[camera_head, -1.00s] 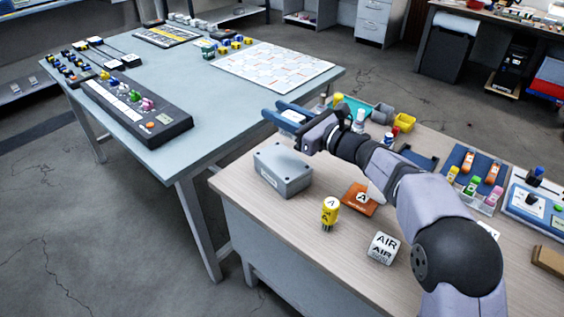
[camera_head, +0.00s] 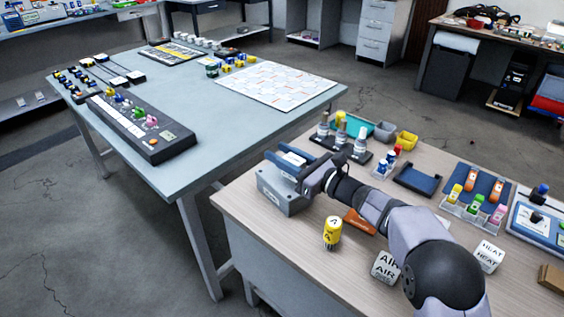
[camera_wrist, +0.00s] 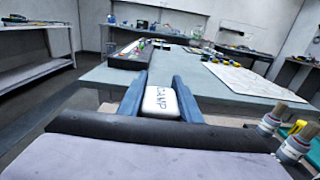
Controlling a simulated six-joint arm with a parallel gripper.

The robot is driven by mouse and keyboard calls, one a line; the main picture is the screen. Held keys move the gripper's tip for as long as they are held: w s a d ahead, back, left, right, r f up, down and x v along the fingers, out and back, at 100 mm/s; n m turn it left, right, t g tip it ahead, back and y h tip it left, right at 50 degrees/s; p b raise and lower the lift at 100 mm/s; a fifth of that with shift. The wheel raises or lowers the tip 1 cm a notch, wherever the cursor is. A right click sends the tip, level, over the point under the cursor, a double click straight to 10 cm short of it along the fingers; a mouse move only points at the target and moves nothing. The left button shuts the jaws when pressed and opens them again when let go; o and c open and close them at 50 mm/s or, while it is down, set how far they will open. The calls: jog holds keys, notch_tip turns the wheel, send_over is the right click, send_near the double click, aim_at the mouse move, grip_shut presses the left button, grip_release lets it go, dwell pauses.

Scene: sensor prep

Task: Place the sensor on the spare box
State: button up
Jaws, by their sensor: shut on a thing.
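My gripper (camera_head: 288,160) is shut on a white block, the sensor (camera_head: 294,158), between its two blue fingers. In the wrist view the sensor (camera_wrist: 160,102) shows dark lettering that seems to read "DAMP", and the gripper (camera_wrist: 160,95) has one finger against each side. The grey box (camera_head: 279,199), which I take as the spare box, stands at the near left edge of the wooden table. My gripper is over this box and hides part of its top. I cannot tell whether the sensor touches it.
A yellow cylinder (camera_head: 332,232), an orange piece (camera_head: 358,222) and a white AIR cube (camera_head: 386,266) lie right of the box. A HEAT cube (camera_head: 489,256) is farther right. The blue-grey table (camera_head: 200,120) lies beyond.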

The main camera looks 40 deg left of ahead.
aim_at(291, 158)
jog(key=shift+f, duration=1.2)
jog(key=shift+f, duration=0.2)
jog(key=o, duration=1.1)
jog(key=shift+r, duration=0.2)
jog(key=d, duration=0.3)
jog(key=shift+w, duration=0.1)
notch_tip(291, 158, up, 5)
jog(key=shift+r, duration=0.95)
